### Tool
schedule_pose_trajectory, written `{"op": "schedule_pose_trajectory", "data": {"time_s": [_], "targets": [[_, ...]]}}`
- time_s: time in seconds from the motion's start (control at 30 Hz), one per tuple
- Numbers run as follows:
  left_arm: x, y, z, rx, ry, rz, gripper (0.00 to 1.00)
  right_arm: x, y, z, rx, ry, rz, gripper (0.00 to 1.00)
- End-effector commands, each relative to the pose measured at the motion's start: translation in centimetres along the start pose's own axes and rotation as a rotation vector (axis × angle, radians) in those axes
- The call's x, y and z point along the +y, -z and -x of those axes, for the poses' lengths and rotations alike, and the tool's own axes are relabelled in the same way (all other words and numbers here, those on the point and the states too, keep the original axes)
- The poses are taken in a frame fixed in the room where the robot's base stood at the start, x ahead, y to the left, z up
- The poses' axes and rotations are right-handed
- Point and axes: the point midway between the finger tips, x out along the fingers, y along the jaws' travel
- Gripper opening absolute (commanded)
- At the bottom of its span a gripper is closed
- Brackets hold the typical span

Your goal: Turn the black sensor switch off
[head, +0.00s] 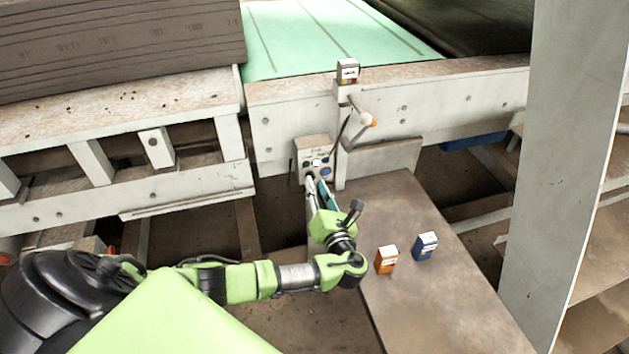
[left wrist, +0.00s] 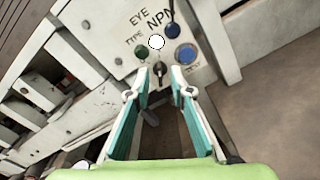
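The black sensor switch (left wrist: 160,70) is a small dark knob low on a pale control box (head: 312,146). The box face also shows in the left wrist view (left wrist: 118,38), with the words EYE, TYPE and NPN. In the left wrist view the knob appears between the tips of my left gripper (left wrist: 160,78), whose teal-lined fingers are apart. I cannot tell whether either finger touches the knob. In the head view my left gripper (head: 317,182) points up at the lower part of the box and hides the switch. My right gripper is not in view.
A green button (left wrist: 141,52), a white button (left wrist: 156,41) and a blue button (left wrist: 185,54) surround the switch. An orange box (head: 386,260) and a blue box (head: 425,246) stand on the brown table (head: 450,300). A sensor on a bracket (head: 347,71) sits above.

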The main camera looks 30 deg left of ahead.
Motion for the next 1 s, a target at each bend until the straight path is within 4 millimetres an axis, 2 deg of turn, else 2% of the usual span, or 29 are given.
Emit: {"op": "schedule_pose_trajectory", "data": {"time_s": [0.1,0.2,0.53,0.6,0.63,1.0], "targets": [[0.0,0.0,-1.5,-0.001,-0.001,0.000,0.21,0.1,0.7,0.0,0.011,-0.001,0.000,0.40],[0.0,0.0,-2.1,0.000,-0.001,-0.001,0.21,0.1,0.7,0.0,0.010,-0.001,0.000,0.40],[0.0,0.0,-2.4,0.000,0.001,0.000,0.21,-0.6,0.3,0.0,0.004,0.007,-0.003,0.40],[0.0,0.1,-2.4,0.001,0.001,0.000,0.03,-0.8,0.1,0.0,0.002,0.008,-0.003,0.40],[0.0,0.1,-2.4,0.001,0.001,0.000,0.00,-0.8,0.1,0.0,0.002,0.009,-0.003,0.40],[0.0,0.1,-2.3,0.001,0.001,0.020,0.00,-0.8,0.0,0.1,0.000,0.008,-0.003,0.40]]}}
